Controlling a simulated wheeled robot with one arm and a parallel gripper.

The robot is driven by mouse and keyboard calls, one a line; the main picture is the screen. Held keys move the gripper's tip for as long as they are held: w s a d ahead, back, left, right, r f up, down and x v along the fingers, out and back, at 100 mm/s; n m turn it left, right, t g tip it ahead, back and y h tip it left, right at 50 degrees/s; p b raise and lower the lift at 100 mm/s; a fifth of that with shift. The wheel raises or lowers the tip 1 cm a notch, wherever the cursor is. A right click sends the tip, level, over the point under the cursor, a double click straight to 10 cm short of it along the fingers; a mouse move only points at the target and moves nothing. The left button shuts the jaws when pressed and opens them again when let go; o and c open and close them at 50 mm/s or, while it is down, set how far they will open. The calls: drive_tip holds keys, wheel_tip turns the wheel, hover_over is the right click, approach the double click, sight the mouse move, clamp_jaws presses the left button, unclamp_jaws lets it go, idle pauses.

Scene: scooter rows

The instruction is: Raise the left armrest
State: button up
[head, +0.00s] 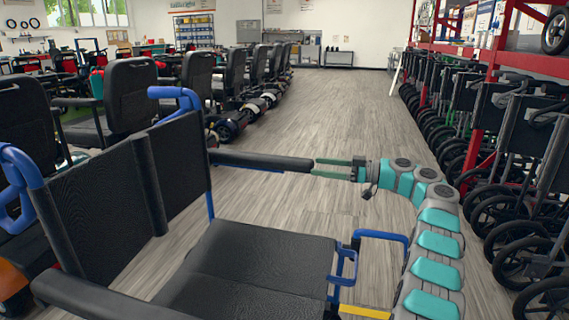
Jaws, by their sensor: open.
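A wheelchair with a blue frame stands in front of me, its black backrest (120,195) on the left and its black seat (250,268) extending to the right. The left armrest (258,160), on the chair's far side, is a black padded bar lying about level. Its rear end is by the backrest post and its front end points right. My gripper (328,168) is open at that front end, its two green fingers pointing left. The armrest tip is at or just between the fingertips; I cannot tell whether they touch.
The other armrest (100,298) lies level on the near side. Blue front frame tubes (382,237) rise below my arm. Parked scooters (130,95) line the left; folded wheelchairs (490,130) line the right beside red racks (480,52). The floor aisle (335,110) between is clear.

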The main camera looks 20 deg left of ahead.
sight(297, 164)
drive_tip(key=shift+s+a+p, duration=0.15)
drive_tip(key=shift+a+p, duration=0.05)
drive_tip(key=shift+a, duration=1.8)
drive_tip(key=shift+s+a+p, duration=0.1)
drive_tip(key=shift+a+p, duration=0.1)
drive_tip(key=shift+a, duration=1.75)
drive_tip(key=shift+c, duration=0.2)
clamp_jaws()
